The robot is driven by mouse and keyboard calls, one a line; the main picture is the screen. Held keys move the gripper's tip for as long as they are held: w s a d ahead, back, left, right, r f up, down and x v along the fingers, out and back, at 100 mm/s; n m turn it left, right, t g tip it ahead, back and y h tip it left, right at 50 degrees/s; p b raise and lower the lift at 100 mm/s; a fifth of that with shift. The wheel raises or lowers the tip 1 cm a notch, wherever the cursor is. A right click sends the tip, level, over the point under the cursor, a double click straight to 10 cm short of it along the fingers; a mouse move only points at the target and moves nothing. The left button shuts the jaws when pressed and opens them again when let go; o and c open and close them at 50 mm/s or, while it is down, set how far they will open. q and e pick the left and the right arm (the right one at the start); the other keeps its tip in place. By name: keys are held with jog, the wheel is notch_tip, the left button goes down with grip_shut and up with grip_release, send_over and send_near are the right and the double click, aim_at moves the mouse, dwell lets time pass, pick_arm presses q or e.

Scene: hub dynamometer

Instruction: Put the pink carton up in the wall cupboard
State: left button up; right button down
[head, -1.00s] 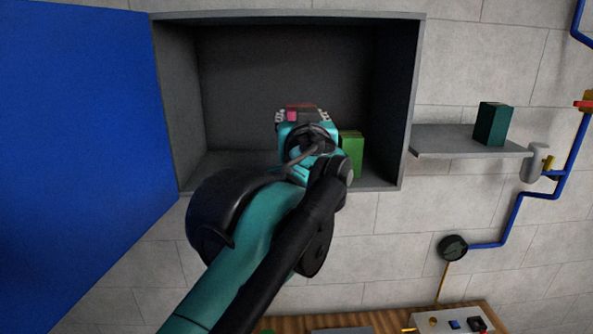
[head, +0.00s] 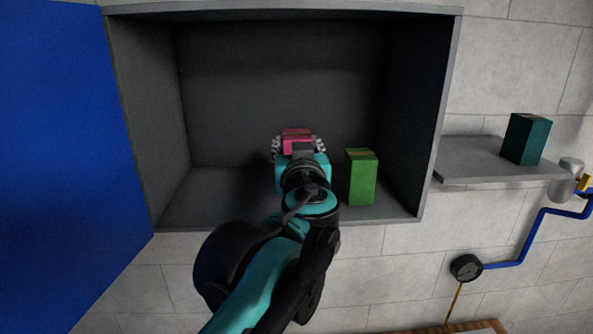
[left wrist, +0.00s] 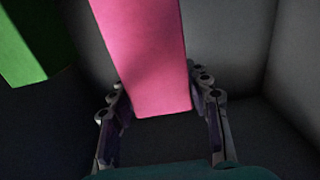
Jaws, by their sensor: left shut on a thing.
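The pink carton (head: 297,135) is between the fingers of my left gripper (head: 298,146), which is shut on it. In the head view the gripper reaches into the open wall cupboard (head: 283,9), and most of the carton is hidden behind it. In the left wrist view the pink carton (left wrist: 143,55) stands out large between the two fingers (left wrist: 160,108). I cannot tell whether the carton touches the cupboard floor. My right gripper is not in view.
A green carton (head: 361,178) stands on the cupboard floor just right of my gripper; it also shows in the left wrist view (left wrist: 28,45). The blue door (head: 62,150) is open at left. A shelf (head: 480,160) outside holds a teal carton (head: 525,139). The cupboard's left side is clear.

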pick_arm(q)
jog(key=shift+s+f, duration=0.25)
jog(key=shift+f, duration=0.1)
jog(key=f, duration=0.1)
jog(key=w+f, duration=0.1)
jog(key=f, duration=0.2)
jog(key=shift+w+f+p, duration=0.3)
jog(key=shift+p, duration=0.1)
jog(key=shift+s+r, duration=0.1)
jog(key=shift+s, duration=0.4)
jog(key=o, duration=1.1)
jog(key=shift+w+f, duration=0.15)
jog(key=shift+f, duration=0.05)
jog(key=shift+o, duration=0.8)
jog(key=shift+w, duration=0.15)
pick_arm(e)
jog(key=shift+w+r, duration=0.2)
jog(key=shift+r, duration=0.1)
pick_arm(q)
jog(key=shift+s, duration=0.2)
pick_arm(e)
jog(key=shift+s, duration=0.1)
